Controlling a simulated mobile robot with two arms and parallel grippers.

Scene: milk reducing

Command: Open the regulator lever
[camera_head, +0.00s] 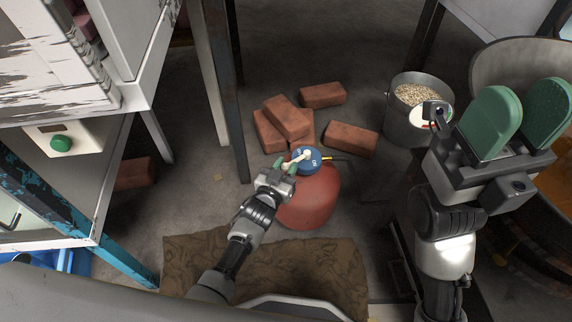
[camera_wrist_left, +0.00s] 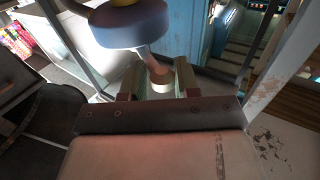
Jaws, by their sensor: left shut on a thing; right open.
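A red gas cylinder (camera_head: 308,200) stands on the floor in the middle of the head view. A round blue regulator (camera_head: 303,161) sits on its top, and it shows in the left wrist view (camera_wrist_left: 130,24). A pale lever (camera_head: 296,160) lies across the regulator. My left gripper (camera_head: 283,166) is at the regulator, shut on the lever; in the left wrist view the lever's end (camera_wrist_left: 160,76) is between the fingers. My right gripper (camera_head: 515,118) is raised at the right, open and empty, with green finger pads apart.
Several red bricks (camera_head: 288,117) lie on the floor behind the cylinder. A metal bucket (camera_head: 396,125) of pale pellets stands at the back right. A brown mat (camera_head: 196,262) lies in front. A metal table post (camera_head: 222,90) rises behind and left of the cylinder.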

